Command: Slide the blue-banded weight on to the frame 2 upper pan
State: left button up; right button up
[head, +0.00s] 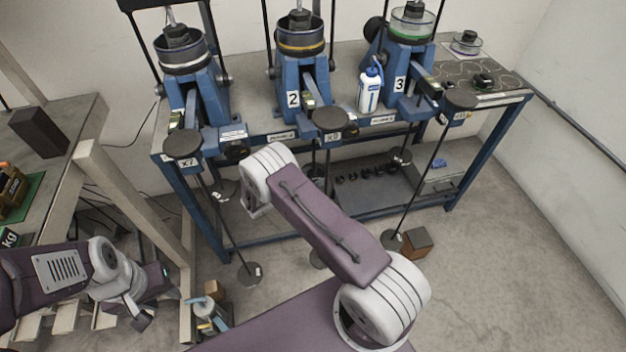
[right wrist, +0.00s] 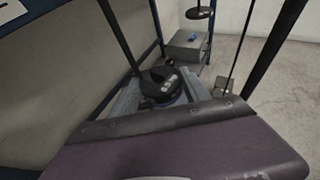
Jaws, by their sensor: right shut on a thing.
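In the right wrist view my right gripper (right wrist: 158,92) is shut on a dark slotted disc weight (right wrist: 160,84) with pale marks on top. In the head view my right arm hides this gripper and weight. Frame 2 (head: 293,75) stands mid-bench, with a dark round plate (head: 331,120) at its lever end. A smaller pan (head: 318,171) shows lower on its hanger, partly behind my arm; I cannot tell whether the weight touches it. My left gripper (head: 138,306) is low at the left, its jaws unclear.
Frame 1 (head: 195,95) and frame 3 (head: 400,70) flank frame 2, with hanger rods down to the floor. Several dark weights (head: 367,173) sit on the low shelf (head: 385,198). A white bottle (head: 370,88) stands by frame 3. A brown block (head: 416,242) is on the floor.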

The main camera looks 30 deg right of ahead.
jog(key=shift+w, duration=0.2)
jog(key=shift+w+d+b, duration=0.25)
jog(key=shift+w+b, duration=0.3)
jog(key=shift+w, duration=0.05)
jog(key=shift+w+d+b, duration=0.2)
jog(key=shift+w+b, duration=0.3)
jog(key=shift+w, duration=0.05)
jog(key=shift+w+d+b, duration=0.25)
jog(key=shift+w+b, duration=0.4)
jog(key=shift+w, duration=0.15)
dwell(0.4)
jog(key=shift+f+b, duration=0.4)
dwell(0.3)
jog(key=o, duration=1.7)
jog(key=shift+o, duration=0.2)
